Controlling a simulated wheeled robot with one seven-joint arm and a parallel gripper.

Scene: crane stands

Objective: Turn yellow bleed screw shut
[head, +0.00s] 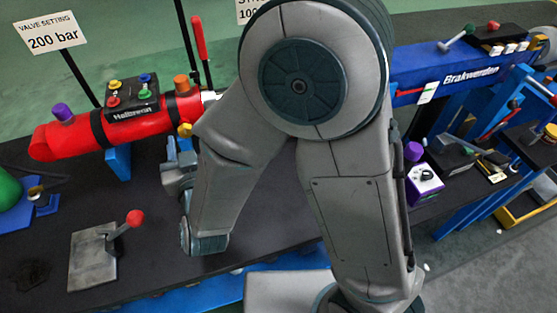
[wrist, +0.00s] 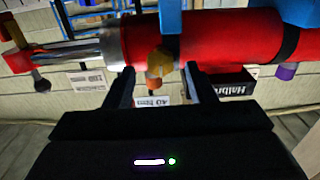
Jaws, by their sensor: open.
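The yellow bleed screw (head: 185,130) sits on the underside of the red cylinder (head: 125,124), near its rod end. In the wrist view the screw (wrist: 161,62) shows against the red cylinder (wrist: 215,38), between the two fingertips in the picture. My gripper (wrist: 159,74) is open, with one finger on each side of the screw. I cannot tell how deep the screw lies between the fingers, and no contact is clear. In the head view my arm hides part of the gripper and the rod end.
An orange knob (head: 182,83) and a black valve block (head: 131,97) with coloured knobs top the cylinder. A blue support (wrist: 170,17) lies close to the screw. A grey plate with a red-knobbed lever (head: 134,218) stands on the dark bench.

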